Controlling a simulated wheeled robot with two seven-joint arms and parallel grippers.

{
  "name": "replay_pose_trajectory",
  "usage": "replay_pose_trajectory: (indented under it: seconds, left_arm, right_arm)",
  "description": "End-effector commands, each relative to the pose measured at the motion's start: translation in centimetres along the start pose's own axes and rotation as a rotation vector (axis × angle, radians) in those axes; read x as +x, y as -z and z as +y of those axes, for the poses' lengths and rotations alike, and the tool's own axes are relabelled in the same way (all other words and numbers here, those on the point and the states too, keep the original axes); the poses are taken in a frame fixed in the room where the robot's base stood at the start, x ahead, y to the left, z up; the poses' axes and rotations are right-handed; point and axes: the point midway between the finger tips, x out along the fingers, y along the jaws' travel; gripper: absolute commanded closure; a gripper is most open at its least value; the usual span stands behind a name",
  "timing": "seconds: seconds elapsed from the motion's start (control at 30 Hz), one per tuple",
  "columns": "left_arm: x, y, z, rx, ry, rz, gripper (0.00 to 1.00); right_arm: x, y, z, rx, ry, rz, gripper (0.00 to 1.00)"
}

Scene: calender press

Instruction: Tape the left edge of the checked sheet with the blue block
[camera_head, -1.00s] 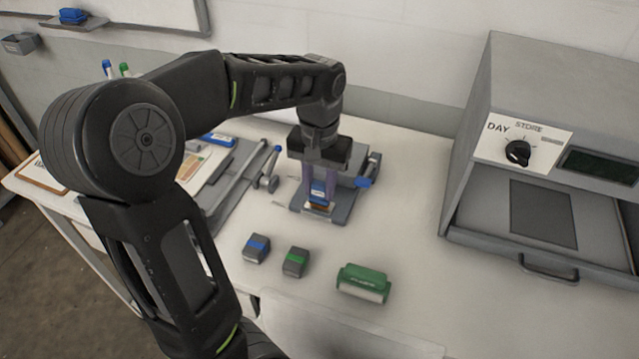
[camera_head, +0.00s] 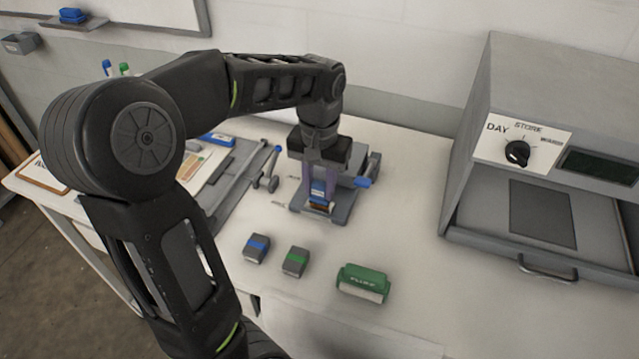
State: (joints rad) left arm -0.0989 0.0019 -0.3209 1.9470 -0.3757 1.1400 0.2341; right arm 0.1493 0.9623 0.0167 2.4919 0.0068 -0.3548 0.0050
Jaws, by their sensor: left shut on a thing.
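My left gripper (camera_head: 319,185) points down over a grey plate-like fixture (camera_head: 341,213) on the table. It is shut on a blue-topped block (camera_head: 318,188) with a brown and pale lower part. The block is low over the fixture; I cannot tell whether it touches it. A grey block with a blue stripe (camera_head: 257,248) lies in front, left of a grey block with a green stripe (camera_head: 295,262). No checked pattern can be made out; papers (camera_head: 203,165) at the left are partly hidden by my arm. My right gripper is not in view.
A green roller-like tool (camera_head: 363,282) lies at the front. A grey machine (camera_head: 560,130) with a dial and an open tray stands at the right. A grey board with a blue-ended lever (camera_head: 262,175) lies left of the fixture. The table is clear between fixture and machine.

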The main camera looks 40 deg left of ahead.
Motion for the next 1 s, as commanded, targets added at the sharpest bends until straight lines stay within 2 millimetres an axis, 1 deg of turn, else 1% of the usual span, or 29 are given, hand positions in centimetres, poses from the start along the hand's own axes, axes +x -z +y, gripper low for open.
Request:
replay_pose_trajectory:
  seconds: [0.57,1.0]
  left_arm:
    - [0.05,-0.01,-0.01,0.0,0.0,0.0,1.0]
    - [0.57,0.0,-0.02,0.0,0.0,0.0,1.0]
  right_arm:
    - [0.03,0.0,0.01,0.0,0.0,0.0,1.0]
    - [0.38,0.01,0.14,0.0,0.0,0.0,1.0]
